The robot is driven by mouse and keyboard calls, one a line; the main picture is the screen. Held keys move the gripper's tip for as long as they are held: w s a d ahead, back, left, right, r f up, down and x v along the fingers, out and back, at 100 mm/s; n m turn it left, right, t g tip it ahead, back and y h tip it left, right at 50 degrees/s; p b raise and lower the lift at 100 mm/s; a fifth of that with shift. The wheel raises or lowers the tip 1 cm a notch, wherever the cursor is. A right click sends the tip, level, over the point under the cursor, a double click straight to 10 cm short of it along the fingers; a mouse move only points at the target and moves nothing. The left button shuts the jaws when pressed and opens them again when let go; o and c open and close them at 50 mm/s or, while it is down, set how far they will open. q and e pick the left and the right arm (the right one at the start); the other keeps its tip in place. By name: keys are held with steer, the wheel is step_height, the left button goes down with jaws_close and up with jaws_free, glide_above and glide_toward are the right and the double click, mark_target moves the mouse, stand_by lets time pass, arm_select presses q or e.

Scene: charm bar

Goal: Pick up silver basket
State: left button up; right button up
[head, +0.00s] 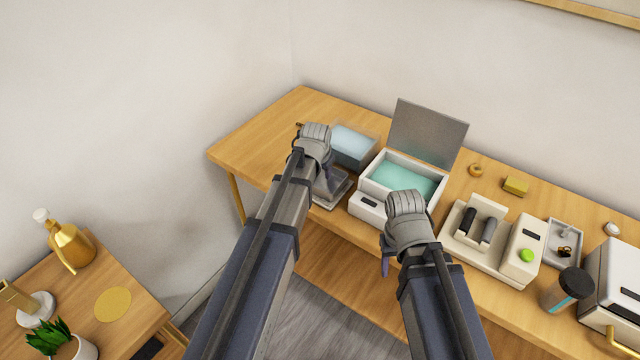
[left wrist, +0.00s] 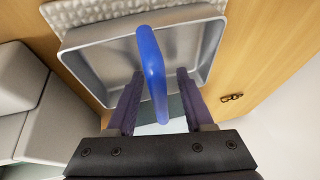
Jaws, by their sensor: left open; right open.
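The silver basket (left wrist: 92,68) is a shallow rectangular metal tray with a blue arched handle (left wrist: 152,62), seen in the left wrist view. In the head view the basket (head: 341,188) shows only partly beside my left arm, on the wooden table. My left gripper (left wrist: 160,98) is open, one finger on each side of the handle's near part. Contact with the handle cannot be told. My left gripper also shows in the head view (head: 322,180), with its fingertips largely hidden. My right gripper (head: 386,262) is open at the table's front edge, mostly hidden by its own wrist.
A white box with teal liquid and a raised grey lid (head: 428,132) stands right of the basket. A clear container of pale blue liquid (head: 352,143) stands behind. A cream device (head: 520,255) is farther right. The table's left end is mostly clear.

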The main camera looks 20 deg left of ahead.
arm_select(q)
steer(key=shift+c, duration=0.4)
jaws_close()
